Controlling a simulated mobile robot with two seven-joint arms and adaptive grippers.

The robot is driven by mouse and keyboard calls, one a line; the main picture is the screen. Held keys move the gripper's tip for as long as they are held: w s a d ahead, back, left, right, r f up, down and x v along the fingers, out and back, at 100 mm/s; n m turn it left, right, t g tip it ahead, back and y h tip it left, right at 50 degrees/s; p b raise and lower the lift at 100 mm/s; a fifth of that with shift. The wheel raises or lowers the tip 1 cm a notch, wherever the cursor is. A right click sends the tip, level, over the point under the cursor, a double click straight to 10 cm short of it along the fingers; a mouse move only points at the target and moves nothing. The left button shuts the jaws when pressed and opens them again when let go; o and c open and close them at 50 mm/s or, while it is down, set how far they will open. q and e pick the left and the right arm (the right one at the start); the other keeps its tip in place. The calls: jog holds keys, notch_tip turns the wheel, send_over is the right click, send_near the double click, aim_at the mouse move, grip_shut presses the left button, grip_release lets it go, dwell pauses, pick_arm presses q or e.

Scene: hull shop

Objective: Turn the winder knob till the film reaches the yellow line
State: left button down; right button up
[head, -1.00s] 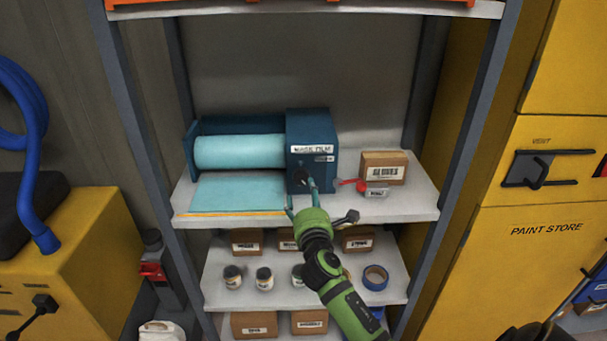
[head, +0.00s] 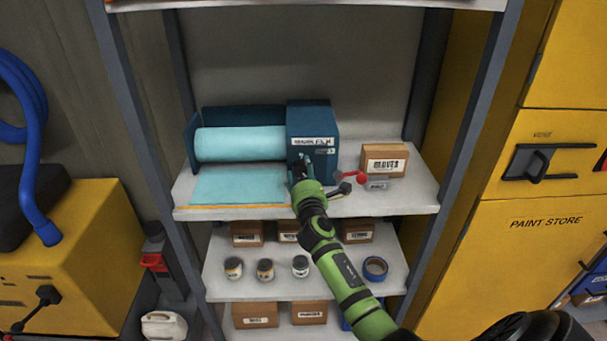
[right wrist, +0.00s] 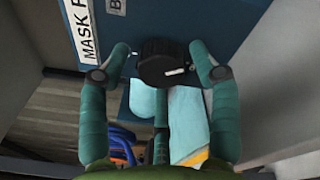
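The blue film dispenser (head: 321,126) stands on the middle shelf, with a pale blue roll (head: 240,145) at its left. The pale film (head: 238,184) lies forward from the roll towards the yellow line (head: 238,206) at the shelf front. Its front edge looks close to the line; I cannot tell if they touch. The black winder knob (right wrist: 163,62) is on the dispenser's front face. My right gripper (head: 302,165) is at the knob; in the right wrist view its open fingers (right wrist: 160,50) stand on either side, with small gaps. My left gripper is out of view.
A carton (head: 385,160) and a small red and grey item (head: 362,178) stand right of the dispenser. The lower shelf holds jars (head: 265,269), cartons and a blue tape roll (head: 376,268). Grey posts (head: 455,150) flank the shelves; a yellow cabinet (head: 545,250) stands at the right.

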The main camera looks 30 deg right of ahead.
jog(key=c, duration=0.7)
jog(key=shift+f+m+b, duration=0.2)
jog(key=shift+m+b, duration=0.6)
jog(key=shift+b, duration=0.05)
jog(key=shift+r+m, duration=0.1)
jog(key=shift+m, duration=0.3)
jog(key=shift+r, duration=0.1)
jog(key=o, duration=1)
jog(key=shift+r, duration=0.1)
jog(key=shift+o, duration=0.9)
jog(key=shift+d, duration=0.1)
